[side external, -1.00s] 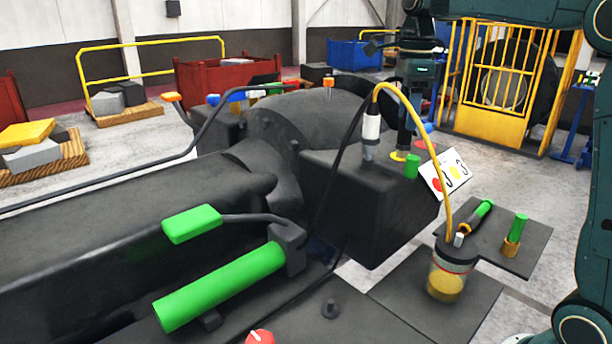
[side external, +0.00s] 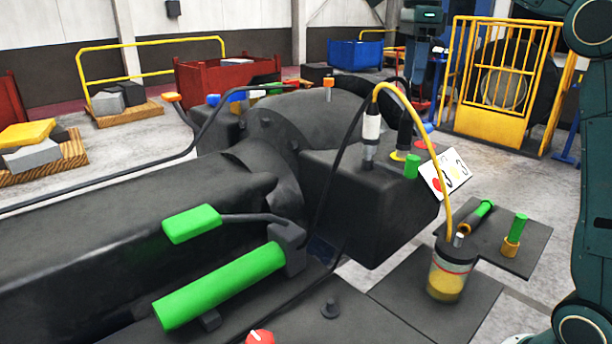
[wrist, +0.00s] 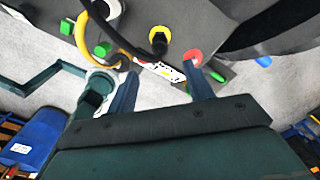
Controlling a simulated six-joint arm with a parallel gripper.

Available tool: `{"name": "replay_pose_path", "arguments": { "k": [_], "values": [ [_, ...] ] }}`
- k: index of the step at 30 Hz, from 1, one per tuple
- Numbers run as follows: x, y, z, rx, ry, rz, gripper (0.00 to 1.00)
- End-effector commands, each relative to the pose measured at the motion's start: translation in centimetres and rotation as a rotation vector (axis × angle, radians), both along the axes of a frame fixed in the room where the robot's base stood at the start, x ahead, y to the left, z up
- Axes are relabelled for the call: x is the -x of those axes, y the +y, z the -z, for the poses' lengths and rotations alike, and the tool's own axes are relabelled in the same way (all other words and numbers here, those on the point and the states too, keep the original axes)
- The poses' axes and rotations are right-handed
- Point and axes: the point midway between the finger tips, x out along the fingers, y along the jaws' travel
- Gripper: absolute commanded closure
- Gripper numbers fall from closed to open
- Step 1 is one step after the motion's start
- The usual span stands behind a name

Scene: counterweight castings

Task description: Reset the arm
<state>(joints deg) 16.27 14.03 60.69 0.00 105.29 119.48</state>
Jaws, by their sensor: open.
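My gripper (wrist: 162,82) is open in the wrist view, its two fingers apart with nothing held between them. Past the fingertips lie the white marked card (wrist: 163,70) and a red disc (wrist: 193,57), seen from above. In the side external view my wrist is at the top, right of centre; its fingers cannot be made out clearly there. Below it stands the dark casting block (side external: 365,215), carrying a yellow ring (side external: 398,156), a green cylinder (side external: 411,167) and a white-topped fitting (side external: 371,130). The card (side external: 446,174) leans at the block's right edge.
A yellow hose (side external: 425,140) arches from the fitting to a jar (side external: 450,275) at the right. A green-handled tool (side external: 478,215) lies on a dark plate. A yellow cage (side external: 490,95) and a blue bin (side external: 355,54) stand behind. The floor between block and cage is open.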

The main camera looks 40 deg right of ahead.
Motion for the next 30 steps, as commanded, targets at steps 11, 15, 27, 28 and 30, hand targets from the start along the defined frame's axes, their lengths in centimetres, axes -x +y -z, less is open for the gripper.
{"name": "replay_pose_path", "arguments": {
  "k": [11, 15, 27, 28, 30],
  "values": [
    [0.0, 0.0, 0.0, 0.000, 0.000, 0.000, 0.48],
    [0.0, 0.0, 0.0, 0.001, -0.001, 0.000, 0.48],
    [1.6, 1.6, 0.1, 0.016, -0.042, -0.206, 0.48],
    [1.9, 1.8, 0.2, 0.019, -0.049, -0.244, 0.48],
    [2.8, 2.5, 0.4, 0.030, -0.067, -0.343, 0.48]
  ]
}}
